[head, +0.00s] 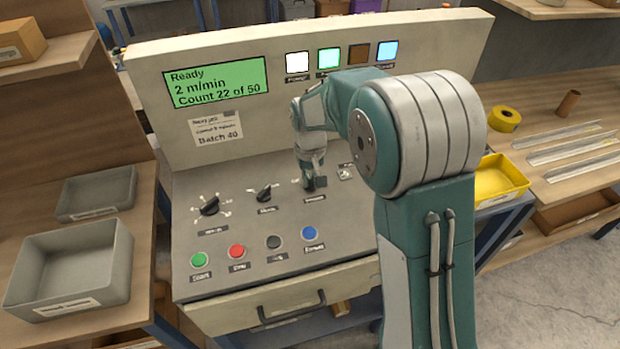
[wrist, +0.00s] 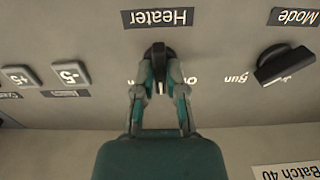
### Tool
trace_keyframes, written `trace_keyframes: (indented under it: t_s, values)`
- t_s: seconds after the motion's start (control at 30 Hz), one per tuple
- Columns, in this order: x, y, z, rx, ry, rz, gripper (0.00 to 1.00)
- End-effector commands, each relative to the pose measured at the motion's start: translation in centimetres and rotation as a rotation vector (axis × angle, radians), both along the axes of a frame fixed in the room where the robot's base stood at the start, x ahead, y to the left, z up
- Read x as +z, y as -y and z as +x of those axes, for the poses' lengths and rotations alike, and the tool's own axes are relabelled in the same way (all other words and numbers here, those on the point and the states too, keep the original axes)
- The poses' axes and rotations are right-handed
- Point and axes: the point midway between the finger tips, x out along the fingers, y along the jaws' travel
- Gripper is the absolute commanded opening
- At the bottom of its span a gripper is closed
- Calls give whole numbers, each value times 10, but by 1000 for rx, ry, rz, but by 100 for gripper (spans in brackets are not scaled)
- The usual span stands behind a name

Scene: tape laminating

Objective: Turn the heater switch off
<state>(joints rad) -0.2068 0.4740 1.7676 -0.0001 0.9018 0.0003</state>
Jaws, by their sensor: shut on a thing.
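The heater switch (wrist: 158,52) is a black rotary knob on the sloped panel under a "Heater" label (wrist: 158,18), which reads upside down in the wrist view. My gripper (wrist: 160,78) is shut on the knob, one finger on each side. A pale pointer mark on the knob shows between the fingers, roughly in line with the gripper. The position lettering beside the knob is partly hidden by the fingers, so I cannot tell its setting. In the head view my gripper (head: 309,185) reaches down to the right part of the panel and mostly covers the knob.
The mode knob (head: 265,194) and another dial (head: 209,206) stand to the left. Several coloured buttons line the panel front, including a blue one (head: 308,233). The screen (head: 216,82) reads "Ready". The brown lamp (head: 358,54) looks dark. A yellow tray (head: 500,180) stands right.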

Motion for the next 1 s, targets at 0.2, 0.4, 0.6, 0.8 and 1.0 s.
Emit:
trace_keyframes:
  t_s: [0.2, 0.4, 0.6, 0.8, 1.0]
  values:
    - [1, -1, 3, 206, 10, 2, 0]
    - [1, -1, 3, 393, 11, 1, 0]
    - [2, -1, 3, 559, 12, 1, 0]
    - [2, -1, 3, 683, 12, 0, 0]
    - [2, -1, 3, 758, 13, 0, 0]
